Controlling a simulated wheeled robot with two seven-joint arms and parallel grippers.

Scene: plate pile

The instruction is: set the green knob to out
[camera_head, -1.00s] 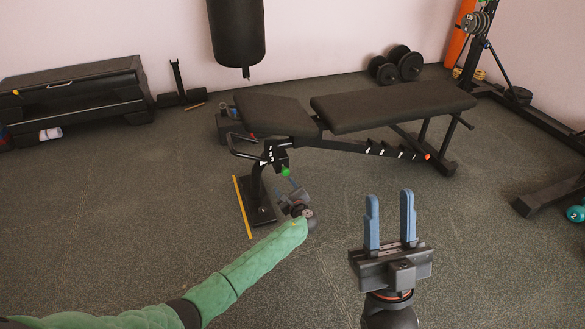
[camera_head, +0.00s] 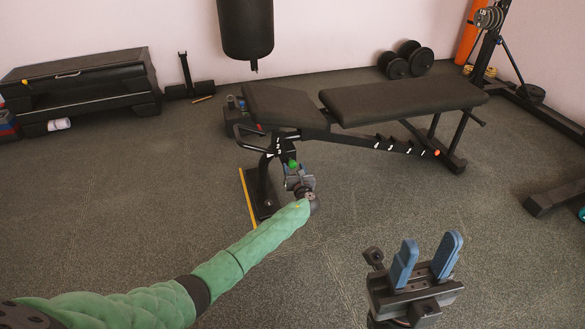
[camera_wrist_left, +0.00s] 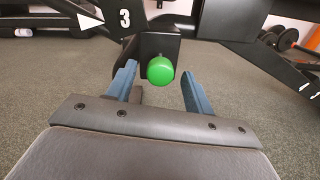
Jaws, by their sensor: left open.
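The green knob (camera_head: 293,164) sits on the black bracket under the seat end of the weight bench (camera_head: 400,98). In the left wrist view the round green knob (camera_wrist_left: 160,70) stands out from a black block beside a white "3". My left gripper (camera_head: 291,172) is open at the bench's front post. Its blue fingers (camera_wrist_left: 158,92) stand to either side of the knob's line, and I see gaps between them and the knob. My right gripper (camera_head: 428,262) is open and empty over the floor, with its blue fingers pointing up.
A yellow strip (camera_head: 247,199) lies on the floor beside the bench's foot. A punching bag (camera_head: 246,28) hangs behind. Dumbbells (camera_head: 405,60) and a step platform (camera_head: 80,88) stand by the wall. The floor in front is mostly clear.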

